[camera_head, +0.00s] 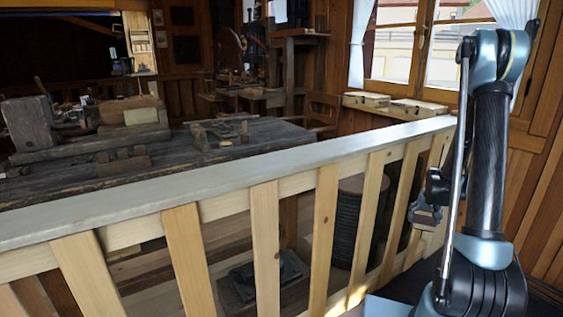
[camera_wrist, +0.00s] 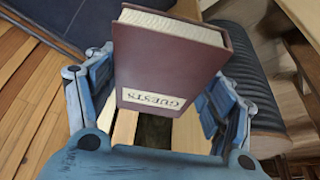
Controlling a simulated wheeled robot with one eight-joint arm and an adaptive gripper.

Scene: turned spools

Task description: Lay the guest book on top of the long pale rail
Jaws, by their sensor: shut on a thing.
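The guest book (camera_wrist: 168,65) is a maroon-brown hardback with pale pages and a white label reading GUESTS, upside down in the wrist view. My gripper (camera_wrist: 160,85) is shut on it, with a blue finger at each side of the book. The long pale rail (camera_head: 240,172) is the flat grey-white top of a wooden balustrade, running from the lower left to the right in the head view. Its top is bare. In the head view my arm stands at the right, by the rail's far end, and largely hides the gripper and book.
Pale wooden balusters (camera_head: 265,245) stand under the rail. Behind it are a dark workbench (camera_head: 70,182) with wooden tools and flat wooden boxes (camera_head: 418,107) on a window ledge. A dark ribbed cylinder (camera_head: 352,225) stands behind the balusters. The air above the rail is mostly clear.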

